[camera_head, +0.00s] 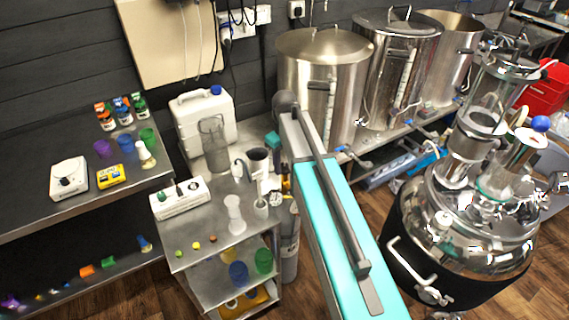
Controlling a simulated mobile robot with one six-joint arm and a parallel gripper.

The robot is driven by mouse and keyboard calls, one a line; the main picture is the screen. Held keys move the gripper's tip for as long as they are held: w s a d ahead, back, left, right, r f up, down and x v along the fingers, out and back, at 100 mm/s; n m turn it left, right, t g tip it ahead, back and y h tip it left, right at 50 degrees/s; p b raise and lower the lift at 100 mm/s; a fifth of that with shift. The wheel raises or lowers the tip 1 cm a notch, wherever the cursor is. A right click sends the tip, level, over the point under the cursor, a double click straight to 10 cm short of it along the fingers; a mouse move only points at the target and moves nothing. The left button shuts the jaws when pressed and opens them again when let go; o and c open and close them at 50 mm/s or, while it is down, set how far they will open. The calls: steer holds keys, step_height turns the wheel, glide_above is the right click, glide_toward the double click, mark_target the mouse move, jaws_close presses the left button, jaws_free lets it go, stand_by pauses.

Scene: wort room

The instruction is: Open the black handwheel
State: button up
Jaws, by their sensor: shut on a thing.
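My arm, with a long teal and grey link, reaches from the bottom right up to the middle of the view. A small teal part shows left of its far end. I cannot make out the gripper's fingers; the arm hides that area. A grey gas cylinder (290,244) stands upright beside the steel cart, partly behind my arm. A small round gauge (276,199) shows near its top. I cannot pick out the black handwheel, nor tell whether anything touches it.
The steel cart (213,255) holds a white device (180,199), a glass cylinder (214,145) and small vessels. Steel kettles (325,75) stand behind. A shiny vessel (470,225) in a black jacket is close on the right. A bench (30,215) is at left.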

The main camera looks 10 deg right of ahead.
mark_target(285, 167)
stand_by(0.4)
steer(key=o, duration=1.1)
steer(key=shift+c, duration=0.2)
steer(key=shift+r, duration=0.1)
step_height(285, 167, up, 14)
steer(key=b, duration=0.3)
steer(key=shift+f, duration=0.2)
